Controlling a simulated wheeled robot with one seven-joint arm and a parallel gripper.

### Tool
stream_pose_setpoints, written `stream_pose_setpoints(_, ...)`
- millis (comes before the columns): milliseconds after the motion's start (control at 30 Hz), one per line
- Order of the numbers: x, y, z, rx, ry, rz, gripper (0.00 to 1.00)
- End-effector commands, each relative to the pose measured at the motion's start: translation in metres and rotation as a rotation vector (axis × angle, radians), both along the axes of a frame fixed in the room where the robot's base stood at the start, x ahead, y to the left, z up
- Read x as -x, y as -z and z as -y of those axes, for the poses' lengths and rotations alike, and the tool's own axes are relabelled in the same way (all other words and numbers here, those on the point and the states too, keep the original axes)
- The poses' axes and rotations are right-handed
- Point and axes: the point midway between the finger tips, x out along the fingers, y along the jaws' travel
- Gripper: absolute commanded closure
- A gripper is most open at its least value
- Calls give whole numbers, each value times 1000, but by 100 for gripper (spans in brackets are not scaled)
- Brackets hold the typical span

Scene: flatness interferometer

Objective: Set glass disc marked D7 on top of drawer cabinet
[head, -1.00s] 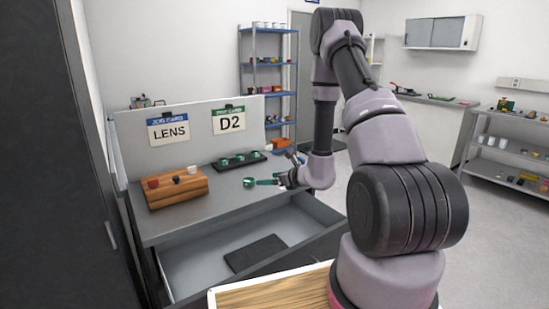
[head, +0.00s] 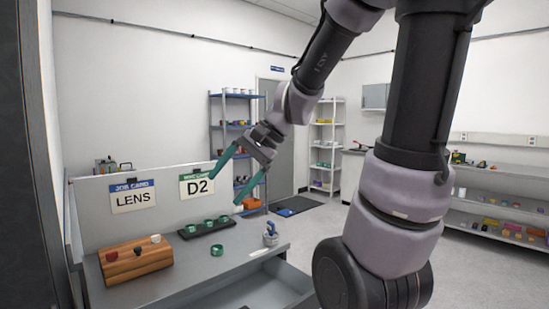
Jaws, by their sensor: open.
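My gripper (head: 229,191) is raised above the bench in front of the cards, its two green fingers spread and nothing between them. A green-rimmed round piece (head: 217,249) lies alone on the grey bench top, below the gripper and apart from it. Several similar green-rimmed pieces sit in a black tray (head: 186,235) behind it. No D7 mark can be read on any of them. A bench with a pulled-out drawer (head: 285,290) stands below; I cannot tell whether it is the drawer cabinet.
A wooden block (head: 140,266) with small knobs stands at the bench's left. A small blue-and-grey object (head: 270,236) stands near its right end. Blue shelves (head: 237,125) stand behind.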

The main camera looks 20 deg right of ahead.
Motion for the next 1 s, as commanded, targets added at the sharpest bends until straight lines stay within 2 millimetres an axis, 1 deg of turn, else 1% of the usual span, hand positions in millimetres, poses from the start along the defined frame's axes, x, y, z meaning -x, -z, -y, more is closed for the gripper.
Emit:
stream_pose_setpoints(33, 13, -11, 9, 82, -35, 73, 10)
stream_pose_setpoints(100, 28, -21, 25, 203, -75, 161, 10)
stream_pose_setpoints(200, 44, -36, 47, 356, -113, 277, 10)
stream_pose_setpoints(300, 55, -48, 65, 474, -133, 366, 10)
stream_pose_setpoints(400, 62, -57, 76, 547, -141, 422, 10)
stream_pose_setpoints(567, 65, -61, 83, 585, -145, 448, 10)
stream_pose_setpoints(1000, 64, -60, 82, 583, -145, 447, 10)
